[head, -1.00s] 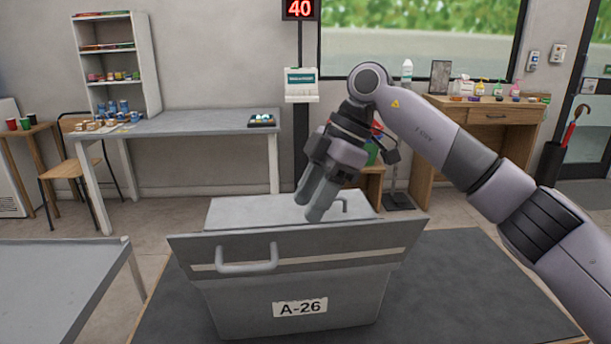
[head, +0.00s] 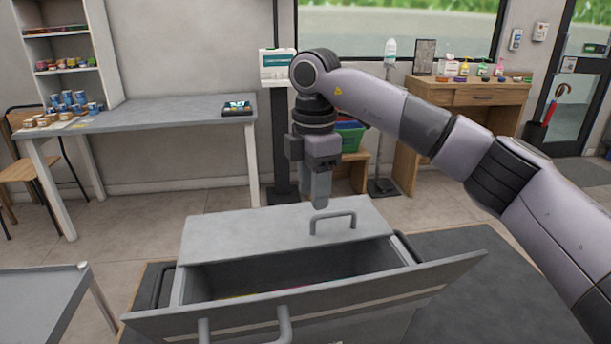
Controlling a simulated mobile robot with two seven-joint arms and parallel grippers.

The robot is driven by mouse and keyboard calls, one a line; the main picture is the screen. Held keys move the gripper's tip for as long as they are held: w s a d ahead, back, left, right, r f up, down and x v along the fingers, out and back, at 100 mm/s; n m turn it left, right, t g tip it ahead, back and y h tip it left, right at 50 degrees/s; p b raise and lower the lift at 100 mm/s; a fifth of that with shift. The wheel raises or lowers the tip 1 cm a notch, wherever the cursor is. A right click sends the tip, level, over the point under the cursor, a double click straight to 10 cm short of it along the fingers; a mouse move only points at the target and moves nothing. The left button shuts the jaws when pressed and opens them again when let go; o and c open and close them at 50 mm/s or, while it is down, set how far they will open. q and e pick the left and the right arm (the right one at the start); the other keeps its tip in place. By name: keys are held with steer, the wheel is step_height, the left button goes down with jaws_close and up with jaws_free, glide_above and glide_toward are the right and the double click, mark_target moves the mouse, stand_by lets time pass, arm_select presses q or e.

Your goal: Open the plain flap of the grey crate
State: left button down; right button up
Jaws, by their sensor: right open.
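The grey crate (head: 172,288) stands in front of me with its near side open. Its plain flap (head: 245,232) lies flat over the far part, closed, with a grey bar handle (head: 333,216) on top. The striped flap (head: 400,287) is open and leans outward towards me; its handle (head: 245,333) is cut by the lower edge. My right gripper (head: 318,203) points down, open and empty, above the far edge of the plain flap, behind and slightly left of its handle. It appears apart from the flap. My left gripper is out of view.
Yellow and pink contents (head: 262,292) show in the crate's dark inside. A dark tabletop (head: 480,285) lies under the crate, clear at right. A grey table (head: 35,300) is at the left. A pole with a sign box (head: 277,68) stands behind my gripper.

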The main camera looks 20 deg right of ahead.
mark_target(314, 216)
steer(key=f, duration=0.5)
steer(key=shift+s+f, duration=0.2)
steer(key=shift+f, duration=0.7)
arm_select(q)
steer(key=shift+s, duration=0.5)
arm_select(e)
jaws_close()
steer(key=shift+w+r+p, duration=0.35)
steer(key=shift+r+p, duration=0.5)
steer(key=shift+p, duration=0.1)
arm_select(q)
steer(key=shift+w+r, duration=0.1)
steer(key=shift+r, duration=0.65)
arm_select(e)
steer(key=shift+d, duration=0.1)
